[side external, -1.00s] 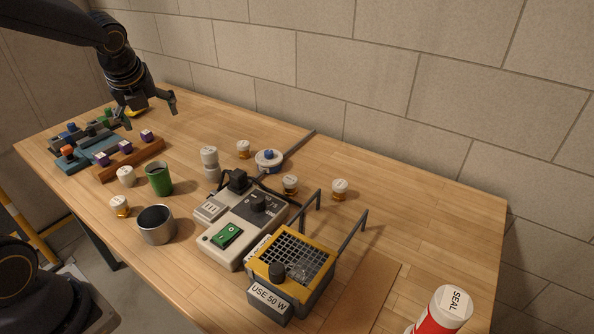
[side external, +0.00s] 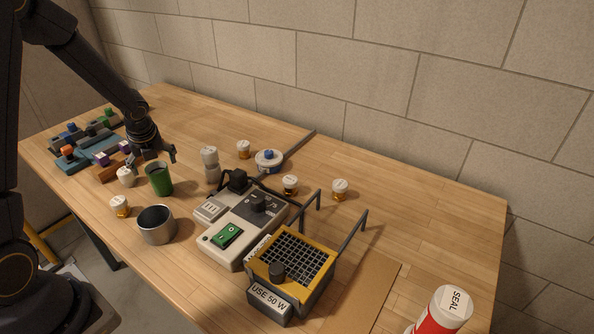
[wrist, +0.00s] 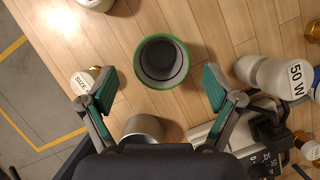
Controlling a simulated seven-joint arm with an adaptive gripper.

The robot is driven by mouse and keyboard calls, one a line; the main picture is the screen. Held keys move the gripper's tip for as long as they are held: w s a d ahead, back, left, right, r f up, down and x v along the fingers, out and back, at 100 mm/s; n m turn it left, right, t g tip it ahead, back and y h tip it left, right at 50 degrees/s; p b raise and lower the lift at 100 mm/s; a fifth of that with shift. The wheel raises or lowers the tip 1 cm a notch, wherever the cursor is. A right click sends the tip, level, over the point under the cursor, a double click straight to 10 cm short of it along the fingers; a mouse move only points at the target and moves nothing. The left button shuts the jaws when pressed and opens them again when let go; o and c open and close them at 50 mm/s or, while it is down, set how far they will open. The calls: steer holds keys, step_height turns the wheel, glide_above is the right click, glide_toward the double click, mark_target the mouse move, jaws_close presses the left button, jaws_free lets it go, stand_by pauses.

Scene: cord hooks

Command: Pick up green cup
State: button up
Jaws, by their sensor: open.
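The green cup (side external: 159,180) stands upright on the wooden table, left of the middle in the side external view. In the wrist view the green cup (wrist: 162,62) is seen from above, with its dark hollow inside and green rim, a little beyond and between the two fingers. My gripper (side external: 153,160) is open and empty, just above and behind the cup in the side external view. In the wrist view my gripper (wrist: 159,82) has its green-padded fingers spread wider than the cup. Contact with the cup is not seen.
A grey metal cup (side external: 157,226) stands close in front of the green cup. White-capped jars (side external: 126,177) stand nearby, with a white bottle (side external: 210,165) to the right. A grey device with a green switch (side external: 228,236) lies further right. A wooden block rack (side external: 112,168) is to the left.

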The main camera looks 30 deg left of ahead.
steer(key=x, duration=0.4)
steer(key=shift+d+f, duration=0.1)
steer(key=shift+f, duration=0.35)
steer(key=c, duration=1.1)
steer(key=shift+r, duration=0.1)
